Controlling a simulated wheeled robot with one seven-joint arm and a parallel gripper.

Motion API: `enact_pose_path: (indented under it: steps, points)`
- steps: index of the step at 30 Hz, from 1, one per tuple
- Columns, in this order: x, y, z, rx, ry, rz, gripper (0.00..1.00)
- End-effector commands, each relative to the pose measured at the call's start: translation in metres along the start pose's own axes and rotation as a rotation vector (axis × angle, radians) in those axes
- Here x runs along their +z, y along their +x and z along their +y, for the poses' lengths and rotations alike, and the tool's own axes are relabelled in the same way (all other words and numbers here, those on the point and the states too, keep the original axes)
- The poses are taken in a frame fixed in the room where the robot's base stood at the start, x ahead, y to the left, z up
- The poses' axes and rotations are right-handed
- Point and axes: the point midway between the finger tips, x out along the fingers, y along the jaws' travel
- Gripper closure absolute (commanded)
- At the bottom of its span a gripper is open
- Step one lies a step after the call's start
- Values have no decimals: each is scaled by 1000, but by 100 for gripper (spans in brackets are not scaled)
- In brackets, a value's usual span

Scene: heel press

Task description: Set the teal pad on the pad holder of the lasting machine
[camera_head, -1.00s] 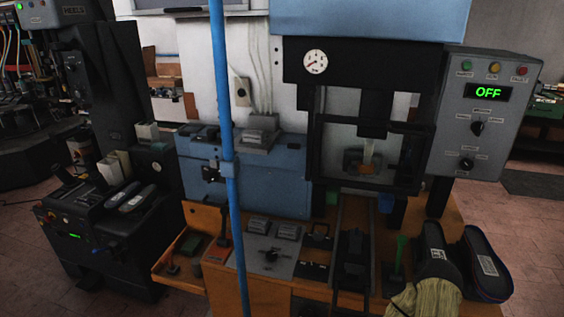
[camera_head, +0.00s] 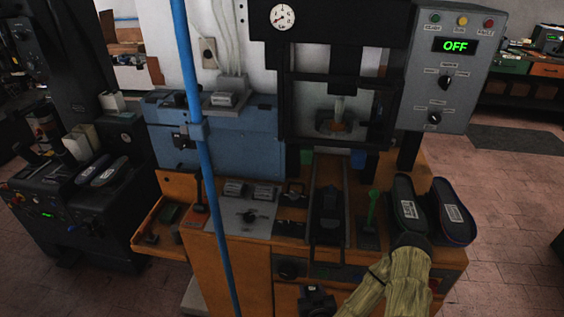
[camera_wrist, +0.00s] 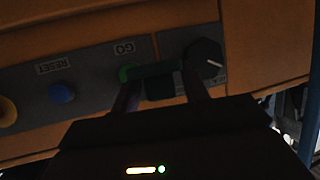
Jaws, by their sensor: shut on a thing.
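My gripper (camera_head: 317,298) is low in the head view, in front of the bench's front panel. In the wrist view my gripper (camera_wrist: 160,88) is shut on a dark, slightly greenish block (camera_wrist: 160,86), which I take to be the teal pad; its colour is hard to read in the shadow. The lasting machine (camera_head: 335,62) stands upright on the bench, with a post and a small brown-orange part (camera_head: 336,126) inside its frame. A dark block (camera_head: 330,203) sits on the rail in front of it. I cannot tell which part is the pad holder.
A green lever (camera_head: 373,207) and two dark shoes (camera_head: 407,208) (camera_head: 453,212) stand at the bench's right. A blue pole (camera_head: 200,150) crosses the left side. The wrist view shows a GO button (camera_wrist: 126,73), a blue RESET button (camera_wrist: 61,93) and a knob (camera_wrist: 205,58) close by.

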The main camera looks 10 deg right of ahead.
Motion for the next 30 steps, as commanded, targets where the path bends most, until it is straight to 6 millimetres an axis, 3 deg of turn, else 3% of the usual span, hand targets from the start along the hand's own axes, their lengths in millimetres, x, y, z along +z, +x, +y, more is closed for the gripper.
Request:
enact_pose_path:
  steps: [9, 14, 23, 30]
  points:
    - [-46, -5, -1, -3, -4, 4, 78]
    - [-53, -7, -1, -1, -1, 2, 78]
    - [-49, -7, 0, 3, 0, 1, 78]
    - [-7, -1, 0, 2, -1, -2, 78]
